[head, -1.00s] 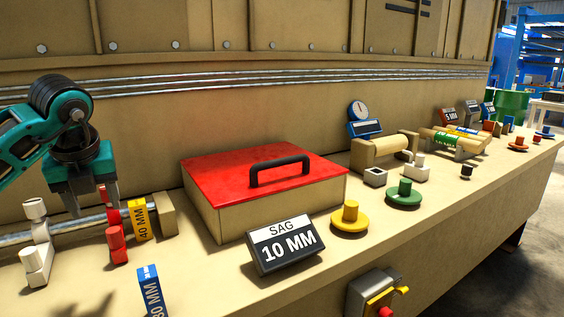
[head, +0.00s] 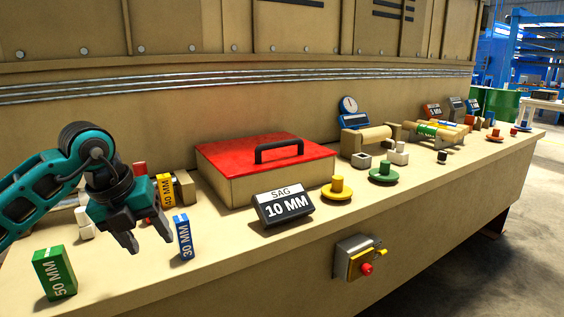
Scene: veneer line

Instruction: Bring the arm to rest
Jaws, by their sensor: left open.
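My left gripper (head: 150,240) is at the left of the head view, pointing down over the front of the bench. Its two fingers are apart with nothing between them. It is just left of the blue 30 MM block (head: 183,237) and right of the green 50 MM block (head: 54,273); I cannot tell whether it touches the blue one. My left arm (head: 58,180) comes in from the left edge and hides part of the white piece (head: 84,222) and the red piece (head: 140,168) behind it. My right gripper is not in view.
A red-lidded box (head: 265,165) with a black handle stands mid-bench. Before it are the SAG 10 MM sign (head: 283,206) and a yellow knobbed disc (head: 337,190); a green one (head: 383,172) is further right. A yellow 40 MM block (head: 166,190) stands behind my gripper. A switch box (head: 352,262) juts from the bench front.

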